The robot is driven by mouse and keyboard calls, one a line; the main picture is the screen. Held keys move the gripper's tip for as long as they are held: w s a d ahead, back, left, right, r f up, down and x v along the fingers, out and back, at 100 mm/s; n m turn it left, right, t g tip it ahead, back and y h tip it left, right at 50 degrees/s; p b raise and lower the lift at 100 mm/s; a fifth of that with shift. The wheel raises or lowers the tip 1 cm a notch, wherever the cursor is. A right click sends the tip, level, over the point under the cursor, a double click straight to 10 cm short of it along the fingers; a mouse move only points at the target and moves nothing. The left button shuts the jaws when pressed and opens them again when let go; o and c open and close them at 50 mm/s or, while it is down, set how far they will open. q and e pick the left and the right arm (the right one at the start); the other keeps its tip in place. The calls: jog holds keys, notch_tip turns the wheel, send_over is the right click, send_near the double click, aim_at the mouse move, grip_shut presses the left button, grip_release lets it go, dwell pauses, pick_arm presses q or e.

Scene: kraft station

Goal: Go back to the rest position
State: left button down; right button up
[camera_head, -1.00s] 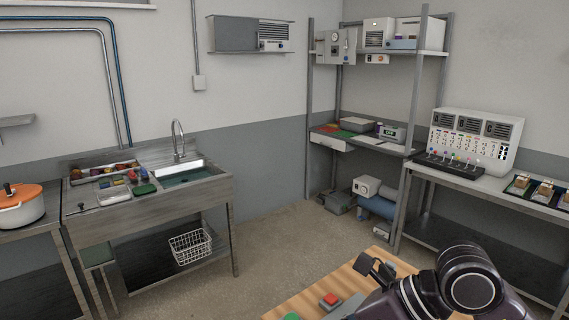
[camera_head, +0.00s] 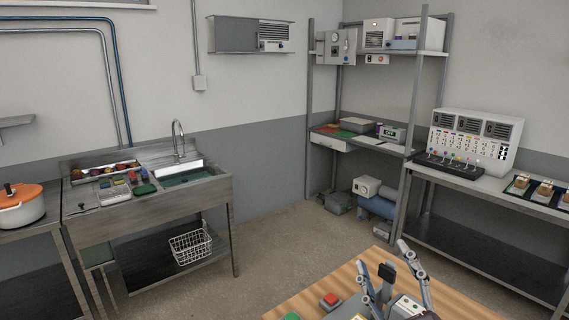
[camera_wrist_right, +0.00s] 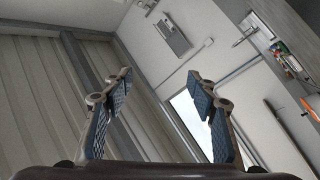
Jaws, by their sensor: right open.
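My right gripper (camera_head: 381,256) is at the bottom right of the head view, in front of the wooden-topped table (camera_head: 333,284). Its two fingers point upward and are spread apart. In the right wrist view my right gripper (camera_wrist_right: 159,74) is open, with nothing between its fingers. Beyond the fingers that view shows walls, a ribbed grey surface and a bright opening. My left gripper is not in view.
A red button (camera_head: 331,300) and a green button (camera_head: 291,317) are on the wooden table. A dark upright part (camera_head: 387,271) shows between my fingers. The sink bench (camera_head: 150,215) is at left, a shelf rack (camera_head: 412,110) behind, a panel bench (camera_head: 480,185) at right.

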jog(key=s+d+f+m+g+h, duration=0.25)
jog(key=s+f+g, duration=0.2)
jog(key=f, duration=0.75)
jog(key=s+d+f+m+g+h, duration=0.1)
jog(key=s+d+f+m+g, duration=0.25)
jog(key=f, duration=0.85)
jog(key=s+a+f+g+y, duration=0.1)
jog(key=s+a+f+g, duration=0.1)
jog(key=s+f+g, duration=0.55)
jog(key=s+a+f+g+y, duration=0.15)
jog(key=s+f, duration=0.25)
jog(key=s, duration=0.7)
notch_tip(320, 180, down, 31)
jog(key=s+g+b, duration=0.1)
jog(key=g+b, duration=0.1)
jog(key=b, duration=0.3)
jog(key=s+d+f+b, duration=0.2)
jog(key=s+f+b, duration=0.3)
jog(key=s+f, duration=1.2)
notch_tip(320, 180, down, 5)
jog(key=shift+s+d+r+g+h, duration=0.2)
jog(key=shift+s+d+g+h, duration=0.15)
jog(key=shift+s+g+h, duration=0.05)
